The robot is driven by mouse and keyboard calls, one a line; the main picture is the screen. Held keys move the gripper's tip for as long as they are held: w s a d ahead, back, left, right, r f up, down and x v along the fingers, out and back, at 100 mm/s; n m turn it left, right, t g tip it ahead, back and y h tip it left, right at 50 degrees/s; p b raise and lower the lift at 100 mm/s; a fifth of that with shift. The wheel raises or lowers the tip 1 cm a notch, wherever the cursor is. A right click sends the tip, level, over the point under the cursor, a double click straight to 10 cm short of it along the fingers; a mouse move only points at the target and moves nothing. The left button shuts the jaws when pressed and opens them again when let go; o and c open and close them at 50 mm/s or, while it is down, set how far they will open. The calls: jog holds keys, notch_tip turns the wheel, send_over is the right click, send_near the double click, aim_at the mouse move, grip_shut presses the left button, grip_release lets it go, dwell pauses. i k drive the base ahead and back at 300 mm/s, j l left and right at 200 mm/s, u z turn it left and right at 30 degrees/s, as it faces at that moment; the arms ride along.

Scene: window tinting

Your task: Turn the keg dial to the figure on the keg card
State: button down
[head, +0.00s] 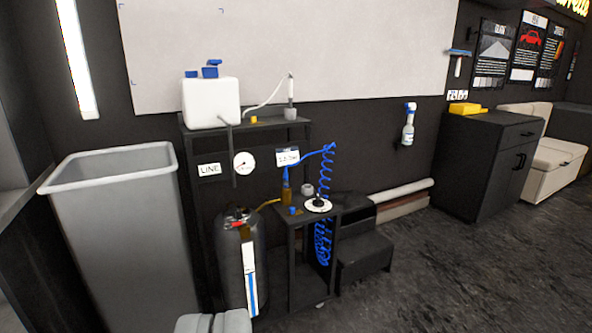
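A black keg (232,265) with a red part on top stands on the floor at left of centre. A small white card (288,157) hangs above it to the right; its writing is too small to read surely. A flat round white dial with a dark knob (318,204) lies on a small black stand (292,224) right of the keg. A round white gauge (244,163) with a needle hangs on the rack beside a "LINE" label (209,169). The knob's setting is too small to read. I cannot make out my gripper in this view.
A tall grey bin (122,245) stands left of the rack. A pale grey thing (215,323) is cut off at the bottom edge. Coiled blue hose (322,235) hangs behind the stand. Black steps (362,255) stand to its right. The floor at right is clear.

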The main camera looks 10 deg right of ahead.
aim_at(317, 202)
jog(key=i+l, duration=0.35)
jog(key=i, duration=0.2)
jog(key=i+l, duration=0.35)
jog(key=i, duration=0.2)
jog(key=i+l, duration=0.35)
jog(key=i, duration=0.2)
jog(key=i+l, duration=0.35)
jog(key=i, duration=0.15)
